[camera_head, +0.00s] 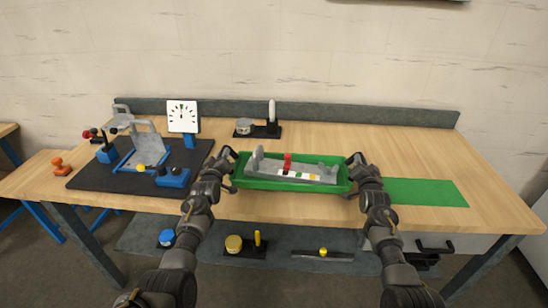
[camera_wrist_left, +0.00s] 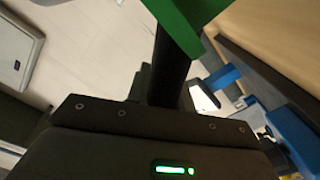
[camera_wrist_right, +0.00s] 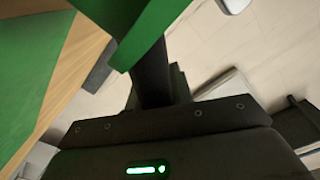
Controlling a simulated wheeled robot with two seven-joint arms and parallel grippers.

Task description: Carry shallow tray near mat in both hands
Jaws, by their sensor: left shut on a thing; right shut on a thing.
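A shallow green tray (camera_head: 240,180) is held between my two grippers, over the front middle of the table. It carries a grey fixture (camera_head: 300,173) with red, white and yellow small parts on it. My left gripper (camera_head: 231,168) is shut on the tray's left end; the tray's green wall also shows in the left wrist view (camera_wrist_left: 185,22). My right gripper (camera_head: 354,169) is shut on the right end, and the wall shows in the right wrist view (camera_wrist_right: 135,30). The flat green mat (camera_head: 425,192) lies just right of the tray. Whether the tray touches the table cannot be told.
A dark board (camera_head: 90,178) with a blue-and-grey fixture (camera_head: 140,147) and a white dial (camera_head: 183,117) stands at left. A black stand (camera_head: 262,131) is behind the tray. An orange knob (camera_head: 61,164) sits far left. The table right of the mat is clear.

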